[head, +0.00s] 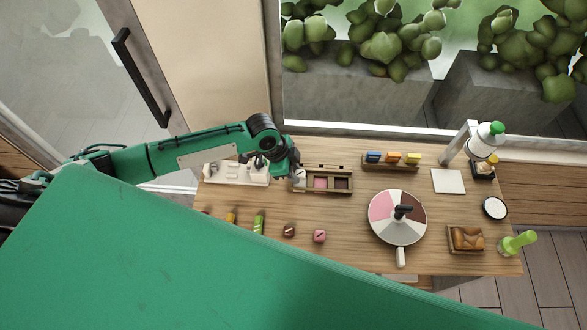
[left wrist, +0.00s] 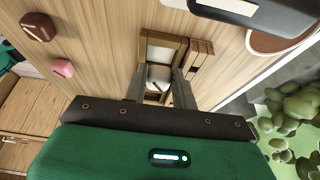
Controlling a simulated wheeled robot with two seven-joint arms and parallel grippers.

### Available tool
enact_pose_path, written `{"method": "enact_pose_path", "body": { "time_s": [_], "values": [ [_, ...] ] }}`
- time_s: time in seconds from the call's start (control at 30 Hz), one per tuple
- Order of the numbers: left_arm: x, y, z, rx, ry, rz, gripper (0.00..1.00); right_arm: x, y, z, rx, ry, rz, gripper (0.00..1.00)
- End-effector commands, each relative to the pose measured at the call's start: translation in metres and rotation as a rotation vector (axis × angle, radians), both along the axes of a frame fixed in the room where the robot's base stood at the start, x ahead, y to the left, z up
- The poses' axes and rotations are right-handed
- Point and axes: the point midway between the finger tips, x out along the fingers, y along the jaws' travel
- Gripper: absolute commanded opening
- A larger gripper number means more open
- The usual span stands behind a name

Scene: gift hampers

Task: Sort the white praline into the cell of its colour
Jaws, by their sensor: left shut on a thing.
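My left gripper (head: 296,178) is at the left end of the wooden sorting box (head: 337,193). It is shut on the white praline (left wrist: 158,75), which shows between the two fingers (left wrist: 160,88) in the left wrist view. The praline is over the box's pale cell (left wrist: 162,54); I cannot tell whether it touches the bottom. In the head view the pink cell (head: 320,184) and the dark brown cell (head: 342,184) are empty, and the gripper largely hides the left cell. My right gripper is not in view.
A brown praline (head: 289,230) and a pink praline (head: 319,236) lie on the table in front of the box. A white tray (head: 236,175) stands to the left. A round segmented turntable (head: 385,225) stands to the right, and a rack of coloured blocks (head: 391,166) behind.

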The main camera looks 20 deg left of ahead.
Motion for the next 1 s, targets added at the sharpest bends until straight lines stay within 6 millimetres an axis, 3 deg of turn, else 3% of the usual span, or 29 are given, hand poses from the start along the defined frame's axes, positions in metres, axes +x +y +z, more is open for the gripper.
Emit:
{"method": "enact_pose_path", "body": {
  "time_s": [1.0],
  "values": [
    [-0.0002, 0.0001, -0.0086, 0.001, 0.0, 0.0, 0.16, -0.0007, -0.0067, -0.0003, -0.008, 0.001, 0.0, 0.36]
  ]
}}
